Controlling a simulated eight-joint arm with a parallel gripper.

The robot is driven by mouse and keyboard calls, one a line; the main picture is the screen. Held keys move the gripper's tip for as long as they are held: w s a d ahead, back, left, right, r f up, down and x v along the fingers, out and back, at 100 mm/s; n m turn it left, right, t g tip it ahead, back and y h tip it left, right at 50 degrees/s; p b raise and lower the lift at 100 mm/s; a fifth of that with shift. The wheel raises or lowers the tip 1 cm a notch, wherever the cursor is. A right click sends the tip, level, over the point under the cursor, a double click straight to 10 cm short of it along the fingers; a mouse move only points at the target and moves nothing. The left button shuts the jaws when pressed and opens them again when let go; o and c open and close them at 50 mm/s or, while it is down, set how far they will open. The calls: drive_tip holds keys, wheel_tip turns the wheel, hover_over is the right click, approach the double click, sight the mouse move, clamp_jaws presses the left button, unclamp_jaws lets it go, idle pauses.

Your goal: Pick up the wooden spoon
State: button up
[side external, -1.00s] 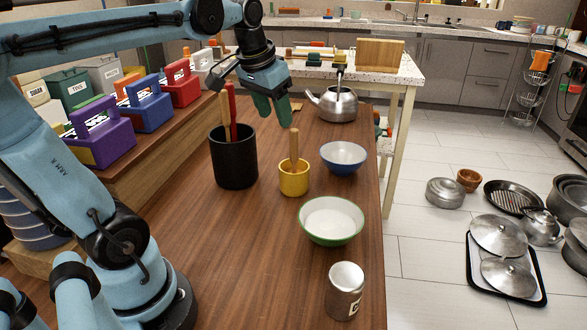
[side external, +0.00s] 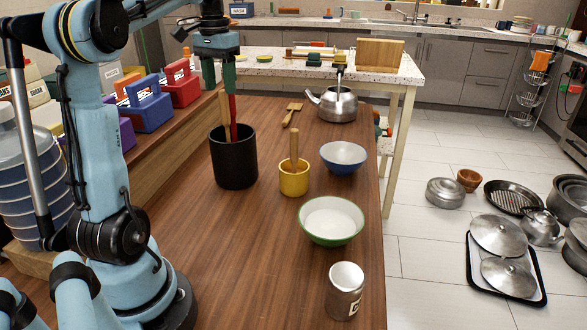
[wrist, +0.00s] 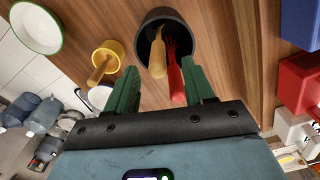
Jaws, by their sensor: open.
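A black pot (side external: 234,165) stands on the wooden table and holds a tan wooden utensil (side external: 224,105) and a red one (side external: 233,120). In the wrist view the wooden utensil (wrist: 157,58) and the red one (wrist: 173,75) lie between my fingers in the picture. My gripper (wrist: 161,88) is open and points down above the pot, with no visible grip on either. In the side view my gripper (side external: 222,82) is close to the utensils' tops. A yellow cup (side external: 294,182) holds another wooden-handled utensil (side external: 294,147). I cannot tell which one is the spoon.
A wooden spatula (side external: 292,115) lies flat behind the yellow cup. A blue bowl (side external: 343,158), a green-rimmed bowl (side external: 331,220), a metal canister (side external: 345,290) and a kettle (side external: 338,106) stand on the right. Coloured boxes (side external: 150,110) line the raised shelf on the left.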

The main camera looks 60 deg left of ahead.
sight(227, 125)
drive_tip(key=shift+w+f, duration=0.2)
drive_tip(key=shift+f, duration=3.75)
clamp_jaws()
drive_tip(key=shift+r, duration=0.2)
